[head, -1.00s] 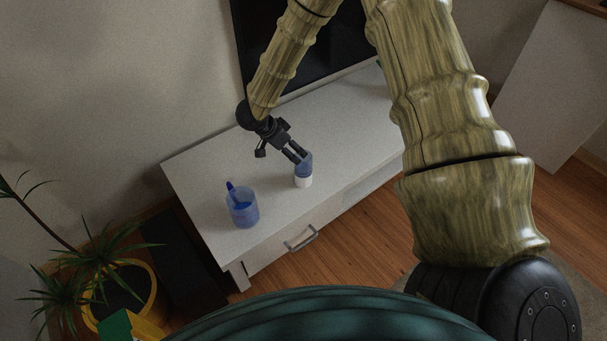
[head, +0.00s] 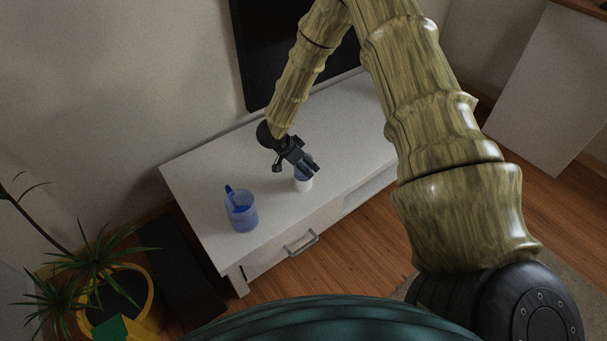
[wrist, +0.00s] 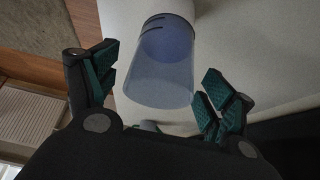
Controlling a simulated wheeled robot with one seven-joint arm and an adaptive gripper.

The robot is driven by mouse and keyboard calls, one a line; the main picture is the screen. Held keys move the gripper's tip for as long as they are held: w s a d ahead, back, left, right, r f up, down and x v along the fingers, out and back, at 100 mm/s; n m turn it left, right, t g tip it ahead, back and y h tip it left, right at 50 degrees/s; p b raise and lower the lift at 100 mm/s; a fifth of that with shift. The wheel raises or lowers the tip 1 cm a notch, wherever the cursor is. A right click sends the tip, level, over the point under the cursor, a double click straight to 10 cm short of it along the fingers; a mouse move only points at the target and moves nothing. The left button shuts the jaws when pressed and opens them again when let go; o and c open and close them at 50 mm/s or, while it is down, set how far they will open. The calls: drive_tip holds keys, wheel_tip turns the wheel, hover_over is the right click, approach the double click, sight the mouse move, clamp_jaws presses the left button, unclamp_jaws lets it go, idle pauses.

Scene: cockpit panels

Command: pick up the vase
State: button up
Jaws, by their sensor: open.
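The small vase, blue above and white below (head: 304,185), stands on the white cabinet (head: 205,170), near its front edge. I take this to be the vase. My gripper (head: 311,170) is just above and over it in the head view and hides part of its blue top. In the wrist view a clear blue cylinder (wrist: 165,75) lies between the two spread fingers of my gripper (wrist: 158,72). There is a gap at the left finger and a narrower one at the right. I cannot tell whether either finger touches it.
A larger blue container (head: 243,215) with a blue piece sticking up stands left on the cabinet. A black screen (head: 265,50) is behind. A potted plant (head: 95,265) is at lower left. The cabinet top to the right is clear.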

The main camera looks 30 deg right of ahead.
drive_tip(key=shift+d+f, duration=0.15)
drive_tip(key=shift+f, duration=0.1)
drive_tip(key=c, duration=1.8)
drive_tip(key=shift+r, duration=0.15)
